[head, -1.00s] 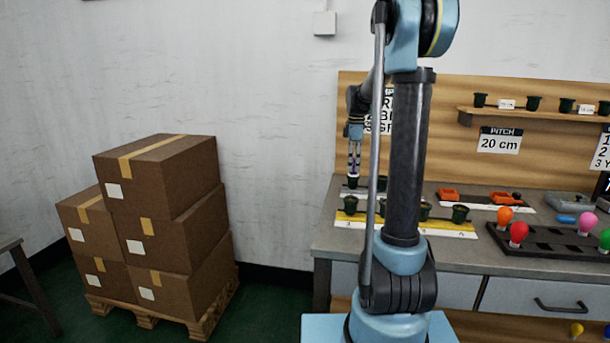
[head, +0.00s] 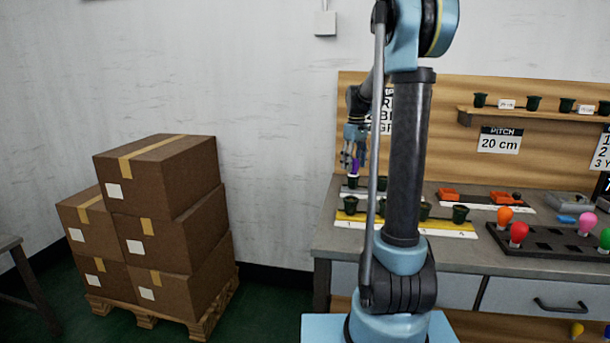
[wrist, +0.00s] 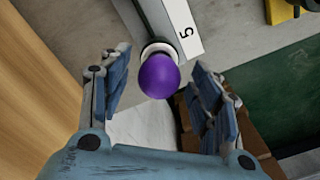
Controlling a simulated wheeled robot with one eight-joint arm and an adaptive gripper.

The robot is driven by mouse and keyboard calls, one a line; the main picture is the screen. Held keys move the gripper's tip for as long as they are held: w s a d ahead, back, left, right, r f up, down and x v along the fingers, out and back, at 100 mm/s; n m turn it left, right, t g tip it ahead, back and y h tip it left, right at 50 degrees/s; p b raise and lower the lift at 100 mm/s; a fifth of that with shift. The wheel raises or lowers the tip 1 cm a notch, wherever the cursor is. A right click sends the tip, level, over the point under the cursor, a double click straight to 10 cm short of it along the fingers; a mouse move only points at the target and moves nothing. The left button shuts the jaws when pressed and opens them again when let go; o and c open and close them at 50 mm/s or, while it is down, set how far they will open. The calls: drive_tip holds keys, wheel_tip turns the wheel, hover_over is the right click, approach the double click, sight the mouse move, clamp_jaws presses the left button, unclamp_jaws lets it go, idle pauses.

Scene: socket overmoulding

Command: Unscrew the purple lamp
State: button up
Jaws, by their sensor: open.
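The purple lamp (wrist: 160,77) shows large in the wrist view, its round bulb toward the camera. A pale collar with a dark rim shows behind it, beside a white label marked 5 (wrist: 184,30). My gripper (wrist: 159,68) is open, with its blue fingers on either side of the lamp and a visible gap on both sides. In the head view, my gripper (head: 354,163) hangs over a dark socket (head: 352,181) at the back left of the bench. A small purple patch of the lamp (head: 356,164) shows between the fingers there. How the lamp sits in the socket is hard to tell.
A yellow-and-white strip (head: 465,230) with dark sockets lies in front on the bench. A black rack (head: 555,243) with coloured lamps stands at the right. A wooden back panel (head: 450,95) rises behind. Stacked boxes (head: 160,215) stand on the floor at left.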

drive_tip(key=m, duration=0.5)
drive_tip(key=shift+m, duration=2.7)
drive_tip(key=c, duration=1)
drive_tip(key=n, duration=0.4)
drive_tip(key=shift+r+n, duration=0.1)
drive_tip(key=shift+n, duration=0.3)
